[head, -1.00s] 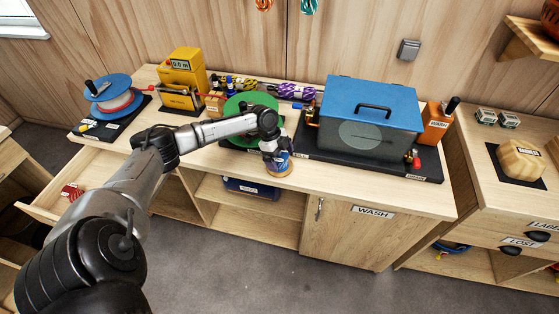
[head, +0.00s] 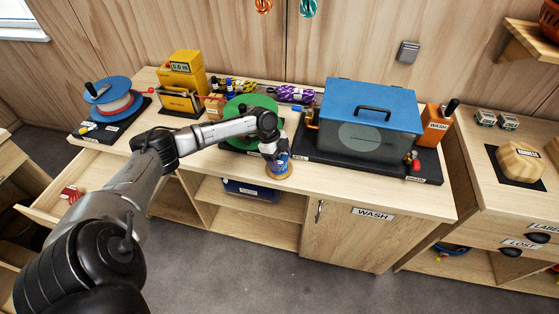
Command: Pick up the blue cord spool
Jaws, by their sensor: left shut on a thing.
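The blue cord spool (head: 282,167) stands near the front edge of the workbench (head: 345,182), left of the blue-lidded wash box. Blue cord shows between its tan flanges. My left gripper (head: 275,156) reaches down over it from above and is shut on it. The fingers hide the spool's upper left part. Whether the spool's base touches the bench is too small to tell. My right gripper is out of view.
The wash box (head: 368,125) stands close on the right. A green disc (head: 240,108) lies behind my left wrist. A yellow metering machine (head: 183,82) and a blue-flanged reel (head: 107,92) are further left. An open drawer (head: 72,198) juts out at the left.

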